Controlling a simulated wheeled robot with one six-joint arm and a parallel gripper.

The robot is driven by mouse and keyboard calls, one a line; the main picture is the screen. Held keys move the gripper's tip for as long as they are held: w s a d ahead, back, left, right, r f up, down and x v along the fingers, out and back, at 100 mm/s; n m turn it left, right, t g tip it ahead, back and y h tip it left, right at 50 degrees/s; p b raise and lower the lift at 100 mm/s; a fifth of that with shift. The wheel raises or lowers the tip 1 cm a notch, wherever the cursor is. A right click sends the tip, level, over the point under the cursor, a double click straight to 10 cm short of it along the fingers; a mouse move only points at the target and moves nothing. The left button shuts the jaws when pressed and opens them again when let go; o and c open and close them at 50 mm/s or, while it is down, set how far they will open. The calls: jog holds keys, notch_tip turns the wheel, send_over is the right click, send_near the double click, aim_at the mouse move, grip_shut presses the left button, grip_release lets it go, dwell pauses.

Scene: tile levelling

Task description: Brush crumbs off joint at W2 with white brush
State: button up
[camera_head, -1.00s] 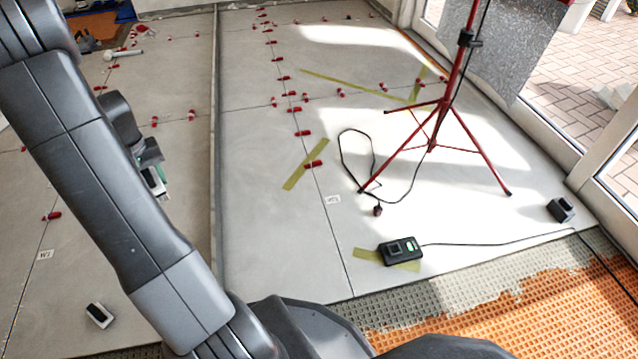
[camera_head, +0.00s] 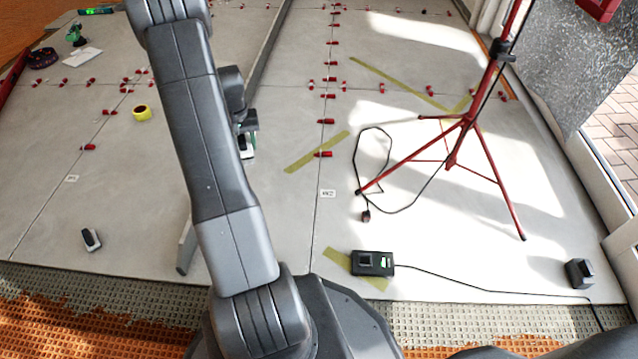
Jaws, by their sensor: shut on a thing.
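The W2 label (camera_head: 328,193) lies on the grey tiles just right of a thin dark joint (camera_head: 317,215) that runs away from me. A red clip (camera_head: 323,154) sits on this joint beyond the label. Crumbs are too small to make out. My gripper (camera_head: 245,128) is left of the joint, partly hidden behind my arm.
A red tripod (camera_head: 452,160) with a looped cable stands right of the joint. A black device (camera_head: 372,263) lies near the front tile edge.

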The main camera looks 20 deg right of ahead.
jog(key=d+f+m+b, duration=0.1)
jog(key=d+f, duration=0.6)
jog(key=f, duration=0.4)
jog(key=d+f+m+b, duration=0.1)
jog(key=d+f, duration=0.6)
jog(key=f, duration=0.4)
jog(key=s+d+f+m+b, duration=0.1)
jog(key=d+f, duration=0.7)
jog(key=f, duration=0.3)
jog(key=shift+f+m, duration=0.3)
jog(key=shift+m, duration=0.1)
jog(key=shift+f+b, duration=0.2)
jog(key=shift+b, duration=0.1)
jog(key=shift+f, duration=0.9)
jog(key=shift+f, duration=0.65)
jog(key=shift+s+a+p, duration=0.3)
jog(key=shift+s, duration=0.35)
jog(key=shift+s+a+p, duration=0.3)
jog(key=shift+s+a, duration=0.05)
jog(key=shift+s, duration=0.35)
jog(key=shift+s+a+p, duration=0.3)
jog(key=shift+s, duration=0.35)
